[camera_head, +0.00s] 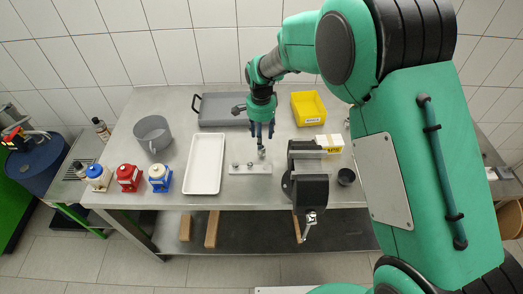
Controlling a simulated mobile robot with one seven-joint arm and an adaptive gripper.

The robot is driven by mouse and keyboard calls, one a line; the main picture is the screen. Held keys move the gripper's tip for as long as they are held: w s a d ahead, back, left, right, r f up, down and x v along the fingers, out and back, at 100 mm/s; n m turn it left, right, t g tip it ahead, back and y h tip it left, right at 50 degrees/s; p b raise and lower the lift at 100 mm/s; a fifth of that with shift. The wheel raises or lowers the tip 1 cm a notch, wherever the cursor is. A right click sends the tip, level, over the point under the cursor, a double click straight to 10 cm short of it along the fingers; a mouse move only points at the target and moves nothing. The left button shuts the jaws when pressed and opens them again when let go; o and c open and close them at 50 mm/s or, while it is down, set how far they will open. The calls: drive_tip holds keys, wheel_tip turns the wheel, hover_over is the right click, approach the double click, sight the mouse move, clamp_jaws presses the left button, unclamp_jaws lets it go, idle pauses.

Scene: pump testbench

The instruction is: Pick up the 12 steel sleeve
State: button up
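A pale holder plate (240,172) lies on the steel table and carries several small grey metal pieces. Two short pieces stand at its left and middle, and a taller grey metal piece (262,153) stands at its right end. Which one is the 12 steel sleeve cannot be read at this size. My gripper (262,134) points down above the right end of the plate. Its fingers look spread apart, with the tall piece just below them. I see nothing held, and whether a fingertip touches the piece is unclear.
A black vise-like fixture (311,190) stands close to the right of the plate. A white tray (205,163) lies to the left. A grey tray (222,108) and yellow bin (308,108) are behind. A grey jug (153,134) and several bottles stand at left.

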drive_tip(key=shift+f, duration=0.1)
idle(0.3)
drive_tip(key=shift+f+b, duration=0.6)
drive_tip(key=shift+f, duration=3.05)
clamp_jaws()
